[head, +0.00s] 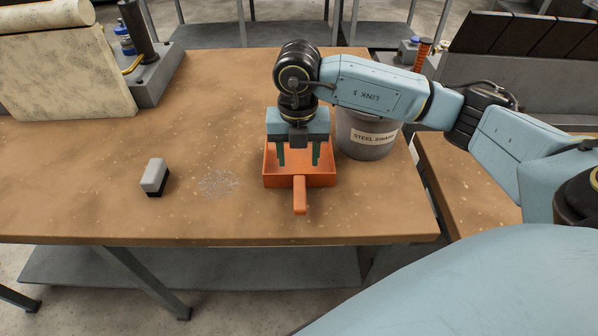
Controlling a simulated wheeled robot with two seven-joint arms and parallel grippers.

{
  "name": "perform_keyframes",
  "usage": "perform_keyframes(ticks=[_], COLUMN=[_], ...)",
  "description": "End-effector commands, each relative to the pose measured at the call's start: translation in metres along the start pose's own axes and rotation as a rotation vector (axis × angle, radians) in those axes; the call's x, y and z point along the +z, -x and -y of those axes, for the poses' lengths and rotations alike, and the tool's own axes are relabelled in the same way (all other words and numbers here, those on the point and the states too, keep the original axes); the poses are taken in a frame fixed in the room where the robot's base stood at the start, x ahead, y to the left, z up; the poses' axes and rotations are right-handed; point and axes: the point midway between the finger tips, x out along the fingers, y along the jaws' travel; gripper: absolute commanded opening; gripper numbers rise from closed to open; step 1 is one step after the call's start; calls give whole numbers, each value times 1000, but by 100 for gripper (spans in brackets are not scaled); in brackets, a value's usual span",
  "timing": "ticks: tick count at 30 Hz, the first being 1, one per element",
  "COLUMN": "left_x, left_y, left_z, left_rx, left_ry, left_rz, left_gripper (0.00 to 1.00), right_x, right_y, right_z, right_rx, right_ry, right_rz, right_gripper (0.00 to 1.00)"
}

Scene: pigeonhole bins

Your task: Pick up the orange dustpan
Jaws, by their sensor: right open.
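The orange dustpan (326,180) lies on the brown table, its short handle (300,196) pointing toward the front edge. My right gripper (299,164) points down over the dustpan's pan. Its two dark fingers are apart, one on each side of the handle's line, behind the handle. Nothing shows between the fingers. I cannot tell whether the fingertips touch the pan. The gripper hides part of the pan's back. My left gripper is not in view.
A grey bin (368,147) labelled "STEEL SWARF" stands just right of the dustpan, under my right arm. A grey and black brush-like block (154,176) and a patch of metal shavings (218,183) lie to the left. The table's (90,200) front left is clear.

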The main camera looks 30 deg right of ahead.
Motion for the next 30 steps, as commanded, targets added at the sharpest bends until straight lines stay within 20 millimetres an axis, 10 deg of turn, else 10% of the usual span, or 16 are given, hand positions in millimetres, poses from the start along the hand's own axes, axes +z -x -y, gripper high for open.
perform_keyframes(ticks=[21, 30], left_x=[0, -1], left_y=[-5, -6], left_z=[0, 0], left_rx=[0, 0], left_ry=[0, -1], left_rz=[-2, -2], left_gripper=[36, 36], right_x=[-5, -4], right_y=[-93, -99], right_z=[3, 2], right_rx=[2, 4], right_ry=[2, 3], right_rz=[-4, -1], right_gripper=[51, 51])
